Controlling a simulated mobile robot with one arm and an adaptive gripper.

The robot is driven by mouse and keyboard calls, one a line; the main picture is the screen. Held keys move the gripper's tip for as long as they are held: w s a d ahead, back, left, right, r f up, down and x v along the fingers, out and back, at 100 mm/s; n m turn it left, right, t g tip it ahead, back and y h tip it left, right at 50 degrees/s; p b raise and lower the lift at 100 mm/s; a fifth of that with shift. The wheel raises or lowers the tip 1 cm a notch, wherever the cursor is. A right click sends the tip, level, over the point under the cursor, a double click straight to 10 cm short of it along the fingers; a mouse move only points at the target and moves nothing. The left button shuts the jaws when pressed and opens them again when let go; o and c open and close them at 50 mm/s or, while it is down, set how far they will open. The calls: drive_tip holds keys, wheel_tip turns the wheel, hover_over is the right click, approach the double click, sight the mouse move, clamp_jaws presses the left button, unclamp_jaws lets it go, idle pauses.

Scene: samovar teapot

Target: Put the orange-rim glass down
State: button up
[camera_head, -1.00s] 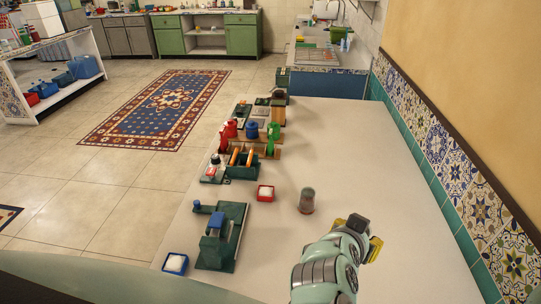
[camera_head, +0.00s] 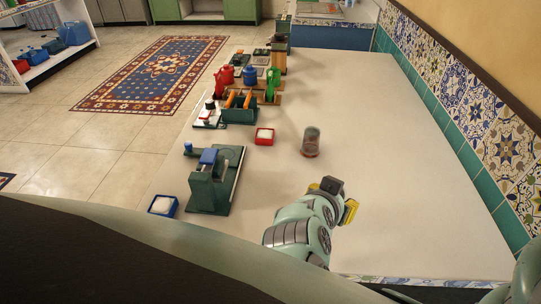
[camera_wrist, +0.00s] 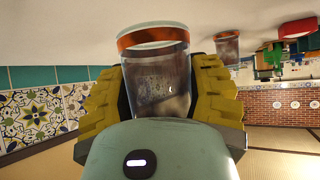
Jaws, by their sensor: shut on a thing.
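My gripper (camera_wrist: 160,90) is shut on a clear glass (camera_wrist: 155,80) with an orange band round one end. The wrist view is upside down, and the banded end points toward the white table (camera_head: 400,170). Whether that end touches the table I cannot tell. In the head view my gripper (camera_head: 338,200) is over the near part of the table, and my own arm hides the held glass. A second similar glass (camera_head: 310,142) with a reddish lower end stands on the table beyond my gripper. It also shows in the wrist view (camera_wrist: 228,48).
A green press-like device (camera_head: 214,182), a blue box with white contents (camera_head: 163,206) and a red box (camera_head: 264,137) stand to the left. Several coloured items line the table's far left side. A tiled wall (camera_head: 470,100) runs along the right. The right part of the table is bare.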

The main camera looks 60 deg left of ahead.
drive_tip(key=w+a, duration=0.1)
drive_tip(key=w, duration=0.2)
drive_tip(key=w+a, duration=0.2)
drive_tip(key=w, duration=0.2)
drive_tip(key=w+a+f, duration=0.1)
drive_tip(key=w, duration=0.2)
drive_tip(key=shift+w+a, duration=0.25)
drive_tip(key=shift+a, duration=0.15)
drive_tip(key=shift+f, duration=1.8)
drive_tip(key=shift+b, duration=0.3)
drive_tip(key=shift+f, duration=0.2)
drive_tip(key=o, duration=1.2)
drive_tip(key=shift+r, duration=0.1)
drive_tip(key=shift+r, duration=0.1)
drive_tip(key=shift+s+d+r, duration=0.1)
drive_tip(key=shift+s+r, duration=0.25)
drive_tip(key=shift+s, duration=0.1)
drive_tip(key=p+v, duration=0.1)
drive_tip(key=v, duration=1)
